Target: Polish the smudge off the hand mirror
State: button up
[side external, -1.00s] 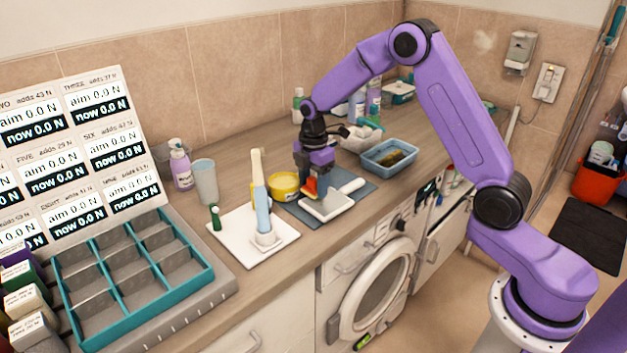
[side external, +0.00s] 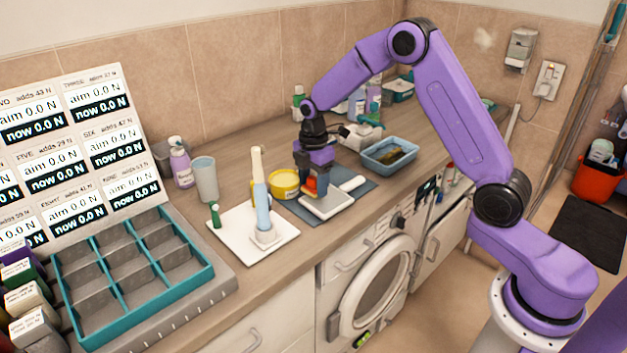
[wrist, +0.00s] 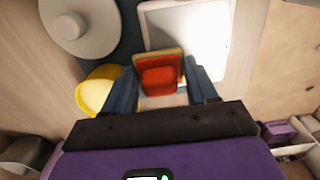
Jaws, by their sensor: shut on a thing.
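The hand mirror (side external: 326,206) lies flat on a dark grey mat (side external: 292,208), with a pale frame and its handle pointing to the upper right. In the wrist view its pale, bright face (wrist: 208,38) is at the upper right; no smudge can be made out. My gripper (side external: 314,187) is shut on a red and orange polishing block (wrist: 160,80), with a finger on either side. The block is at the mirror's far left edge, and a tan part of it overlaps the face in the wrist view. I cannot tell whether it touches the glass.
A yellow tub (side external: 284,183) stands close left of my gripper. A toothbrush (side external: 262,205) stands on a white tray (side external: 233,238) in front of it. A blue basin (side external: 390,157) is to the right. A teal divided tray (side external: 75,322) and force-labelled board (side external: 110,135) are at left.

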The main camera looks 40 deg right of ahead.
aim_at(324, 201)
jog(key=shift+f, duration=0.4)
jog(key=shift+s+r, duration=0.1)
jog(key=shift+s, duration=1.95)
jog(key=shift+w, duration=0.1)
jog(key=shift+w, duration=2)
